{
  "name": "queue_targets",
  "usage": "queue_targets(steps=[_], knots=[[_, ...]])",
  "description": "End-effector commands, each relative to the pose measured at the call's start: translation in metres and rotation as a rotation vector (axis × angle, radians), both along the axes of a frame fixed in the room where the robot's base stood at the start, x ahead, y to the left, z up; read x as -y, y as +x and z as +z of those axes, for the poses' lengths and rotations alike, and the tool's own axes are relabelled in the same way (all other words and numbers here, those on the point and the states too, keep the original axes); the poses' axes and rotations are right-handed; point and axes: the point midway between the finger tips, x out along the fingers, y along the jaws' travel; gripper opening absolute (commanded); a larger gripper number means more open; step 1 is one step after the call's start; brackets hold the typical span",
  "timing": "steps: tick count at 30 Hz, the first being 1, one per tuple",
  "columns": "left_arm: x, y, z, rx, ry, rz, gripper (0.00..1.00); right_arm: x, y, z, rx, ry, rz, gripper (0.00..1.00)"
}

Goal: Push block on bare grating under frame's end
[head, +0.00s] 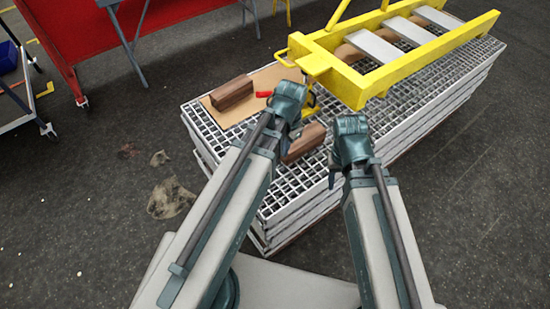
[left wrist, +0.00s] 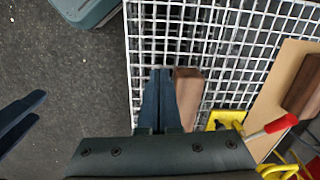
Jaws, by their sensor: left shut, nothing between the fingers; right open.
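A brown wooden block (head: 306,141) lies on the bare grating (head: 277,196), partly hidden behind my left arm. My left gripper (head: 294,122) is shut and empty. In the left wrist view its fingers (left wrist: 158,100) are down beside the block (left wrist: 188,92), along its left side; I cannot tell whether they touch. The yellow frame (head: 375,80) lies over the far right of the grating, its near end beyond the block. My right gripper (head: 334,172) is open and empty near the grating's front edge; its parted fingers also show in the left wrist view (left wrist: 20,117).
A second brown block (head: 232,90) lies on a tan board (head: 272,76) at the grating's left end. A red-handled yellow clamp (head: 264,94) stands between that board and the block on bare grating. A red panel (head: 75,45) and a cart (head: 22,95) stand farther left.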

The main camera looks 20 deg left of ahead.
Motion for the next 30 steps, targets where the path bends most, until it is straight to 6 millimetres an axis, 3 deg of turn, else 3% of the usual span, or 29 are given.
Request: queue_targets(steps=[1, 6, 12, 22, 30], knots=[[-0.009, 0.01, -0.015, 0.002, -0.006, -0.012, 0.0, 0.0, 0.0, -0.015, 0.0, 0.0, 0.0, 0.5], [-0.037, 0.031, -0.038, 0.007, -0.027, -0.076, 0.0, 0.0, 0.0, -0.038, 0.0, 0.0, 0.0, 0.5], [-0.062, 0.047, -0.054, 0.016, -0.044, -0.137, 0.0, 0.0, 0.0, -0.054, 0.0, 0.0, 0.0, 0.5], [-0.065, 0.047, -0.057, 0.017, -0.046, -0.147, 0.0, 0.0, 0.0, -0.057, 0.0, 0.0, 0.0, 0.5], [-0.065, 0.047, -0.081, 0.017, -0.046, -0.146, 0.0, 0.0, 0.0, -0.081, 0.0, 0.0, 0.0, 0.5]])
